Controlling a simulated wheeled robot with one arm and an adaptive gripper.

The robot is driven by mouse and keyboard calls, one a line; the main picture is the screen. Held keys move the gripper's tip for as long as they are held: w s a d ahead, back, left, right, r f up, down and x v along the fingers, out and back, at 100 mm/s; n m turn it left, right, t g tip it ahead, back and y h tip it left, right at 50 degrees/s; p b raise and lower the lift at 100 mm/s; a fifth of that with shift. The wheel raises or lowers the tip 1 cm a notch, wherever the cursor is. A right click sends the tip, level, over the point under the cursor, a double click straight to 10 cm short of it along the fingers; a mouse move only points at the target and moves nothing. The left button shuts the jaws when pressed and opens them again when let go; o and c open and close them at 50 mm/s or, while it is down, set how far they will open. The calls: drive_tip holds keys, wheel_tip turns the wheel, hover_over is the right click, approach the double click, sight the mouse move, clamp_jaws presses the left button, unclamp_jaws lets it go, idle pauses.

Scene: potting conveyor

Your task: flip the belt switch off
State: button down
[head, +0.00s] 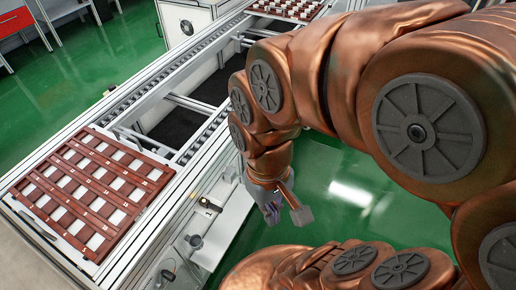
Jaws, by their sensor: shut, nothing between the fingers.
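A small black box with a light-coloured top (207,204) is fixed to the near side rail of the conveyor (232,110), and it may be the belt switch. A round dark fitting (195,241) sits lower on the conveyor's side panel. Both are too small to read, so I cannot tell the switch's position. My gripper (271,213) hangs down at the end of my copper arm, to the right of the black box. It is shut and empty, and looks apart from the conveyor's side. My arm hides part of the conveyor behind it.
A reddish-brown slatted tray (88,190) with white squares lies on the conveyor's left end. Another such tray (287,8) is at the far end. A white cabinet (186,22) stands behind the belt. Green floor (340,185) is clear to the right of my gripper.

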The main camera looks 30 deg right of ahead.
drive_tip(key=w+d+f+m+t+y+b, duration=0.35)
drive_tip(key=w+f+m+y+b, duration=0.35)
drive_tip(key=w+f+m+b, duration=1.1)
drive_tip(key=w+d+f+m+t+b, duration=0.2)
drive_tip(key=w+d+f+m, duration=0.1)
drive_tip(key=d, duration=0.6)
drive_tip(key=w+d+f+m+t+h+b, duration=0.1)
drive_tip(key=w+d+f+m+t+b, duration=0.2)
drive_tip(key=d+f+m, duration=0.2)
drive_tip(key=w+d+f+m+t+b, duration=0.2)
drive_tip(key=d+f, duration=0.5)
drive_tip(key=d, duration=0.5)
drive_tip(key=shift+w+d+m+h, duration=0.3)
drive_tip(key=shift+w+d+m, duration=0.1)
drive_tip(key=shift+w+m, duration=0.45)
